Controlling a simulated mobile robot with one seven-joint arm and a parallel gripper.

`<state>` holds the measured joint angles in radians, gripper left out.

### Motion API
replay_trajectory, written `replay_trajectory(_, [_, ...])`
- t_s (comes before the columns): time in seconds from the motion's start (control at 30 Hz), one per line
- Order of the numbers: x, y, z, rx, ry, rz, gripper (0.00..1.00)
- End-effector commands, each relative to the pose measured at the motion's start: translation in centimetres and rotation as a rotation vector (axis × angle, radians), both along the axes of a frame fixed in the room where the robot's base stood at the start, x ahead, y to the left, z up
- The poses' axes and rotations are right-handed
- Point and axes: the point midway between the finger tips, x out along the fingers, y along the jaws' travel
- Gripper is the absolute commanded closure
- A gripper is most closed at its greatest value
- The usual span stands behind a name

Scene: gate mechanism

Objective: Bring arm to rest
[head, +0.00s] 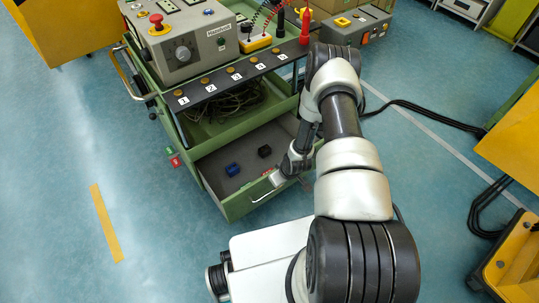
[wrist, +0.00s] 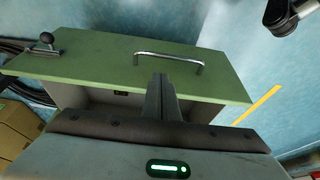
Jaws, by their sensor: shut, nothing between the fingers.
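My arm reaches forward from the bottom of the head view and bends down to the open drawer of a green cart. My gripper (head: 276,180) is over the right part of the drawer (head: 212,165), near its front panel. In the wrist view my gripper (wrist: 161,82) has its two dark fingers together, with nothing between them. The drawer's green front panel (wrist: 95,60) lies beyond the fingers. Its silver handle (wrist: 168,60) shows just past the fingertips; I cannot tell whether they touch it. The handle (head: 263,197) also shows in the head view.
The drawer holds a blue block (head: 232,169) and a black block (head: 264,151). A grey control box (head: 190,45) with a red button stands on the cart. Yellow equipment (head: 515,130) and black cables (head: 430,112) are at the right.

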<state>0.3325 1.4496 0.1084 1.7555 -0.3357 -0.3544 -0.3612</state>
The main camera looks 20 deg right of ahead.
Motion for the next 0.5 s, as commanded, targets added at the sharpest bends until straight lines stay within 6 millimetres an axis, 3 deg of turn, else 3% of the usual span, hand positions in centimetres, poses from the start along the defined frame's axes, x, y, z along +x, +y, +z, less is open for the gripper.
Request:
replay_trajectory(0.27, [0.5,-0.2,0.8,-0.004,-0.003,-0.001,1.0])
replay_trajectory(0.37, [2.2,-0.8,3.6,-0.021,-0.009,-0.004,1.0])
replay_trajectory(0.47, [4.6,-1.7,8.9,-0.05,-0.018,-0.013,1.0])
replay_trajectory(0.5, [5.5,-2.0,11.5,-0.063,-0.019,-0.021,1.0])
